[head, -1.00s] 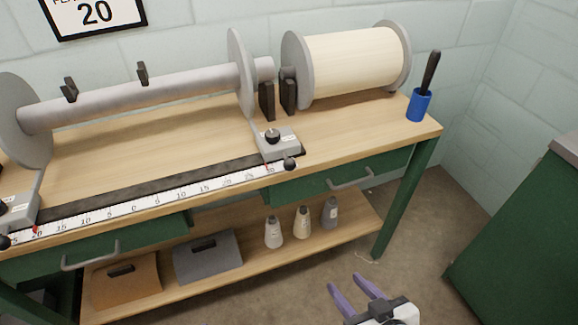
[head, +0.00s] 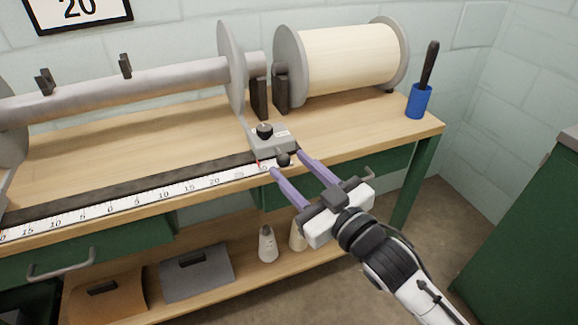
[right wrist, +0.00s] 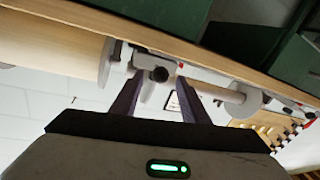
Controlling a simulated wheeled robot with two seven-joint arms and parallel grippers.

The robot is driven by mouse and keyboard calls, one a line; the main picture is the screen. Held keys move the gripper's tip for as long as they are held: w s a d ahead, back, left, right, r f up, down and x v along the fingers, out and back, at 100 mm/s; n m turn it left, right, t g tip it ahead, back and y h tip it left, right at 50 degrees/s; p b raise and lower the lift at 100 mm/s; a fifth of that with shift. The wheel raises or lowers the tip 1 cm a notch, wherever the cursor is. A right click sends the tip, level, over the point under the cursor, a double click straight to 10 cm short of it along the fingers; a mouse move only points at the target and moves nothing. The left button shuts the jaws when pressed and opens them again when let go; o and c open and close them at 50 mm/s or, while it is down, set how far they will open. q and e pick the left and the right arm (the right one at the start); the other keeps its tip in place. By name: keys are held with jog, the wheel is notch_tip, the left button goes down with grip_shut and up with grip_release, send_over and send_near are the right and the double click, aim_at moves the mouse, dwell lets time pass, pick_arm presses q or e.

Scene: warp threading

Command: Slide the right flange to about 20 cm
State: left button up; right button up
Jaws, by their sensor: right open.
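The right flange (head: 233,75) is a grey disc on the long horizontal beam (head: 130,88). Its grey base block (head: 272,140) has a black knob on top and a dark round handle (head: 283,159) at the front. A white scale (head: 140,198) runs along the bench's front edge; the red mark by the block lies right of the 20, near the scale's right end. My right gripper (head: 287,163) is open, its two purple fingers on either side of the handle; contact cannot be told. In the right wrist view the handle (right wrist: 159,74) shows between the fingers. My left gripper is out of view.
A cream-coloured roll (head: 352,60) lies behind right on the bench, beside dark upright supports (head: 259,97). A blue cup (head: 418,101) with a black-handled tool stands at the right end. A drawer handle (head: 358,177) sits below the bench edge near my right gripper.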

jog(key=shift+x, duration=1)
